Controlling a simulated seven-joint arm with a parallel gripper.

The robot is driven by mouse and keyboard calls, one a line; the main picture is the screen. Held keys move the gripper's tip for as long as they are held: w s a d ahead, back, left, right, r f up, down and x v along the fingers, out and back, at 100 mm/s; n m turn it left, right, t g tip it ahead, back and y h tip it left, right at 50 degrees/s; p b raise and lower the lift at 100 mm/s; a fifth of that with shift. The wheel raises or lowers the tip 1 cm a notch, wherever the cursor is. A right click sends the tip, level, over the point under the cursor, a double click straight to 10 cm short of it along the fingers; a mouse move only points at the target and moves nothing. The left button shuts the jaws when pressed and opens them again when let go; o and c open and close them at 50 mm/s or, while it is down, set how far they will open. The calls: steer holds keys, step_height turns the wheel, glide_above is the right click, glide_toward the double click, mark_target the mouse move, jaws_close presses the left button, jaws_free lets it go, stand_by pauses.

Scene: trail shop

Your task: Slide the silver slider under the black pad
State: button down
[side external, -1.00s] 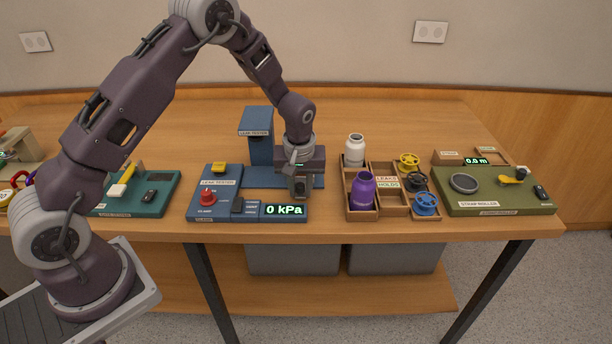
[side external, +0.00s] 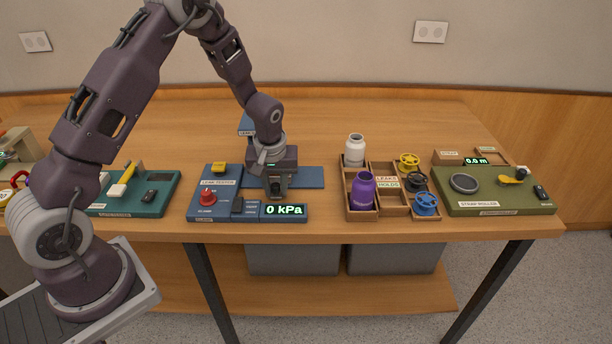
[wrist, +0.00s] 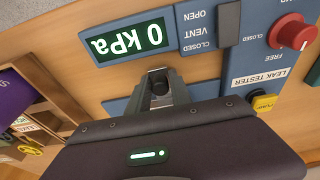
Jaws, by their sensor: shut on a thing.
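My gripper (side external: 277,194) is low over the blue leak tester's base strip (side external: 310,178), just behind the 0 kPa display (side external: 284,210). In the wrist view my gripper (wrist: 160,84) is shut on a small dark-topped grey piece, which I take to be the silver slider; the fingers hide most of it. The tester's blue upright head (side external: 246,124) stands behind my wrist and is mostly covered by it. The black pad does not show in either view.
The tester's front panel has a red knob (side external: 207,197), a yellow button (side external: 219,167) and a dark lever (side external: 237,204). To the right, a wooden tray (side external: 361,215) holds a purple bottle (side external: 364,190) and a white bottle (side external: 354,151). The base strip right of my gripper is clear.

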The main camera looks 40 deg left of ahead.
mark_target(259, 196)
steer(key=shift+s+a, duration=1.6)
steer(key=shift+a, duration=0.1)
steer(key=c, duration=1.3)
jaws_free()
steer(key=shift+r, duration=3.5)
